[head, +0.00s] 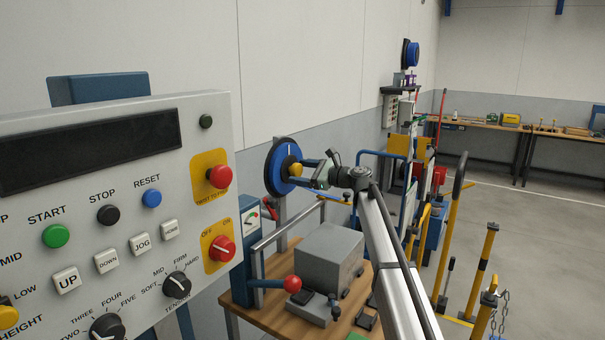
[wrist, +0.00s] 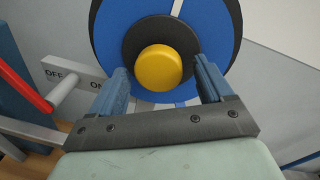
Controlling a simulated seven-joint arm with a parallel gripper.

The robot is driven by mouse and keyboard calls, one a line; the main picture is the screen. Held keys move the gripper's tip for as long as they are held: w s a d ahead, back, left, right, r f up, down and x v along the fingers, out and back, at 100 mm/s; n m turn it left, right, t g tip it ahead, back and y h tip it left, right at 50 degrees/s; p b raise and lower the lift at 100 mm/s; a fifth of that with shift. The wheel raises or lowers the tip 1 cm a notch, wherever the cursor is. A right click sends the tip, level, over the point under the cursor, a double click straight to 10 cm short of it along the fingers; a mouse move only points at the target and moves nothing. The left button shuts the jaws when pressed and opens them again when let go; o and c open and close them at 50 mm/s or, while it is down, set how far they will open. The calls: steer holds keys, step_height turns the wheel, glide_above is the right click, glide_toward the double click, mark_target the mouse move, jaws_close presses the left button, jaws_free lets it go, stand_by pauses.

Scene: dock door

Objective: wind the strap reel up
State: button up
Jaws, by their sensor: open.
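The strap reel (head: 275,166) is a blue disc with a dark hub, upright on a post at the middle of the head view. In the wrist view the blue disc (wrist: 112,40) fills the top, with a round yellow knob (wrist: 158,67) on its black hub (wrist: 160,28). The knob also shows in the head view (head: 296,170). My gripper (head: 305,174) is open in front of the reel. In the wrist view its blue fingertips lie to the left and right of the knob, with gaps on both sides. Whether they reach past its front face I cannot tell.
A red-handled lever (wrist: 30,90) with OFF and ON marks sits left of my gripper. Below my arm, a grey box (head: 330,255) and a red-ball lever (head: 292,284) stand on a wooden bench (head: 275,315). A control panel (head: 120,200) fills the left foreground.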

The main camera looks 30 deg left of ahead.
steer(key=w+d, duration=0.1)
steer(key=d, duration=1.2)
steer(key=shift+d+r, duration=0.35)
steer(key=shift+d, duration=0.05)
steer(key=shift+w, duration=0.1)
